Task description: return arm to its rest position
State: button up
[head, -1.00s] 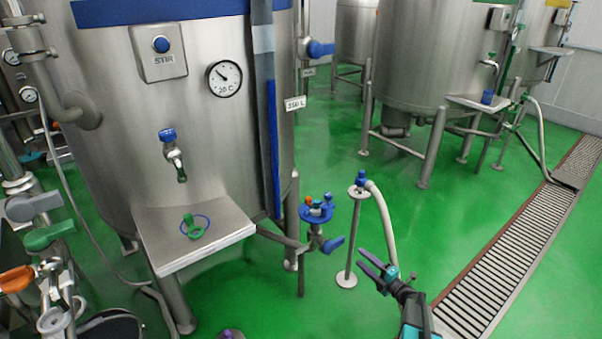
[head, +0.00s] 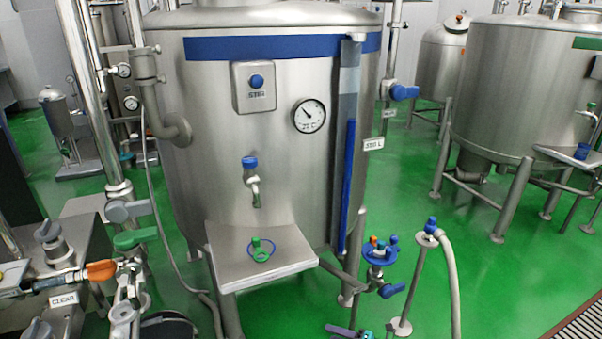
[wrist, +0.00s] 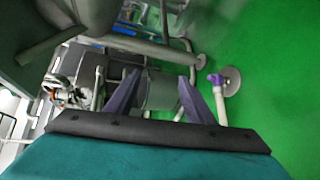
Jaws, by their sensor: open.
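My gripper (head: 352,332) shows only in part at the bottom edge of the head view, below the small round valve stand. Most of my arm is out of that view. In the wrist view my gripper (wrist: 156,84) has its two purple fingers spread apart, with nothing held between them. Behind the fingers in the wrist view are a grey cylinder and pipework, at a distance I cannot tell.
A steel tank (head: 225,130) with a drip shelf (head: 225,265) stands ahead. A green-handled piece (head: 260,250) sits on the shelf. A blue valve cluster (head: 379,252) and a hose stand (head: 430,232) are at right. Green floor (head: 490,290) is open beyond.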

jog(key=s+a+f+n+g+h+p, duration=0.1)
jog(key=s+a+f+n+g, duration=0.15)
jog(key=s+n, duration=0.45)
jog(key=s+a+f+n+g+h, duration=0.15)
jog(key=s+a+n+g, duration=0.25)
jog(key=s, duration=0.5)
jog(key=s+a+f+n+g+h+p, duration=0.1)
jog(key=s+a+n+g, duration=0.3)
jog(key=s+n, duration=0.25)
jog(key=s+d+n+g+h, duration=0.1)
jog(key=s+d+n+h, duration=0.3)
jog(key=s+d+n, duration=0.3)
jog(key=s+d+n+g+h, duration=0.2)
jog(key=s+d+n+h, duration=0.3)
jog(key=n, duration=1.1)
jog(key=shift+s+d+f, duration=0.2)
jog(key=shift+s+d, duration=0.75)
jog(key=shift+d, duration=0.5)
